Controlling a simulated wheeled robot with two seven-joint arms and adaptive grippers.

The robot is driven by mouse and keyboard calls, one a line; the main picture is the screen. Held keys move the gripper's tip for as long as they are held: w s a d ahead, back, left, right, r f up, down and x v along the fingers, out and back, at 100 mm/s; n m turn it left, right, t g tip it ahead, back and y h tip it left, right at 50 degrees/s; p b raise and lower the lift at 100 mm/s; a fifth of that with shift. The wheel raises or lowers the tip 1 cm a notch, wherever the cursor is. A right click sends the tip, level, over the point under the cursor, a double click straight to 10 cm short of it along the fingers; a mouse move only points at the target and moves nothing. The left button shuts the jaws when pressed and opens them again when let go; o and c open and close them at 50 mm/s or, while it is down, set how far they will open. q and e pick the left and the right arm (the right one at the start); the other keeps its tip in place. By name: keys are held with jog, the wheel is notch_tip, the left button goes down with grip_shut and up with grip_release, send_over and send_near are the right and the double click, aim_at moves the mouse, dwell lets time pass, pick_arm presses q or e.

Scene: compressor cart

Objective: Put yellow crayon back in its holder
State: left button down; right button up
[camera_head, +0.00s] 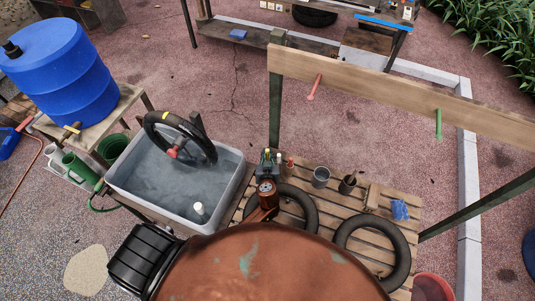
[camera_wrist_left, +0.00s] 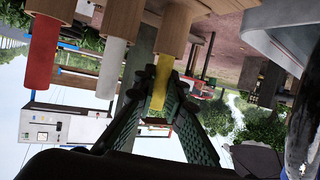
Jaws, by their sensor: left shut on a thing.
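In the left wrist view, which shows the scene upside down, my left gripper (camera_wrist_left: 158,98) is shut on the yellow crayon (camera_wrist_left: 158,82). The crayon's far end meets or overlaps a round wooden holder (camera_wrist_left: 172,28); I cannot tell how deep it sits. A white crayon (camera_wrist_left: 112,62) and a red crayon (camera_wrist_left: 41,55) stand in wooden holders beside it. In the head view my left gripper (camera_head: 267,160) is small and dark at the pallet table's back left, beside the red crayon (camera_head: 290,162). The yellow crayon is mostly hidden there. My right gripper is not in view.
A rusty tank (camera_head: 270,265) fills the near foreground. A grey water tub (camera_head: 120,185) with a tyre stands left of the pallet table (camera_head: 325,215). Tyres (camera_head: 375,250), a metal cup (camera_head: 321,176) and a dark pot (camera_head: 347,184) crowd the table. A wooden beam (camera_head: 390,97) crosses behind.

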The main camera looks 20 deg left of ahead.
aim_at(268, 155)
pick_arm(q)
jog(key=shift+f, duration=0.25)
jog(key=c, duration=2)
grip_release()
jog(key=shift+r, duration=0.1)
jog(key=shift+r+p, duration=0.1)
jog(key=shift+p, duration=0.2)
jog(key=b+v, duration=0.1)
jog(key=v, duration=0.6)
jog(key=shift+s+d+r, duration=0.15)
jog(key=shift+s+r, duration=0.1)
